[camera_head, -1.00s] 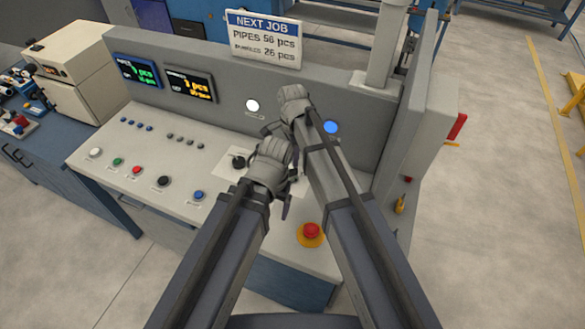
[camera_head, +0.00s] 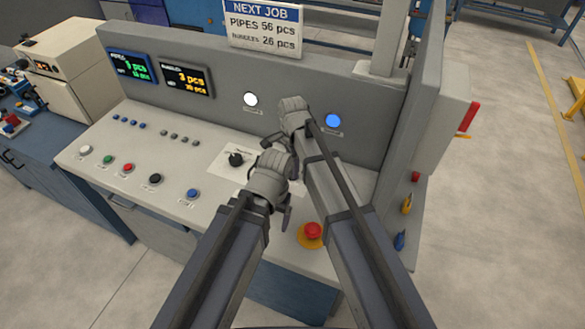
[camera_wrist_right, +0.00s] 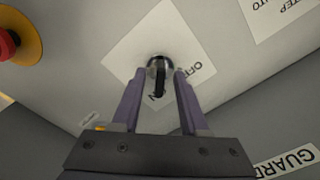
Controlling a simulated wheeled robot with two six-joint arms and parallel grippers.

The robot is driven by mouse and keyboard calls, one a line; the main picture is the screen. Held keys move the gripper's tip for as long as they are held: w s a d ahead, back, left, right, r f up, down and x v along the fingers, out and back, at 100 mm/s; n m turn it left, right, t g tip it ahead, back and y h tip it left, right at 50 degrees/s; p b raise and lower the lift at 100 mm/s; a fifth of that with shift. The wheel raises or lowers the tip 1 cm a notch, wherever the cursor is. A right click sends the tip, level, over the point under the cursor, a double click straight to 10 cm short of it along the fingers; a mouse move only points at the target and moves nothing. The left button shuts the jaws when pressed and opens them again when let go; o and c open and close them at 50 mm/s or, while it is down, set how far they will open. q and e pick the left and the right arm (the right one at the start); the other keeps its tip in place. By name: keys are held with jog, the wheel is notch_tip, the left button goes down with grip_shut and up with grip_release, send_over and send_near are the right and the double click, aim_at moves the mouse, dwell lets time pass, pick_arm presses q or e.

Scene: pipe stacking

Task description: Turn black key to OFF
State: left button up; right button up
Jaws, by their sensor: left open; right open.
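In the right wrist view the black key (camera_wrist_right: 159,88) sits in a round metal lock on a white label plate (camera_wrist_right: 120,72). The letters OFF show at the right of the lock, and an N shows below it. My right gripper (camera_wrist_right: 157,80) is open, with one finger on each side of the key; contact is not clear. In the head view my right gripper (camera_head: 284,130) is the upper one, over the console near its back wall. My left gripper (camera_head: 270,182) is the lower one, open, above the console. The key is hidden behind my arms there.
A black selector knob (camera_head: 236,159) stands left of my left gripper. A red emergency button (camera_head: 313,231) on a yellow base is near the console's front right. Coloured push buttons (camera_head: 127,167) line the left. The upright back wall (camera_head: 225,103) carries displays and lamps.

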grip_shut()
jog(key=shift+n, duration=0.3)
dwell(0.4)
jog(key=n, duration=0.3)
jog(key=shift+n, duration=0.4)
jog(key=n, duration=0.9)
jog(key=shift+n, duration=2.3)
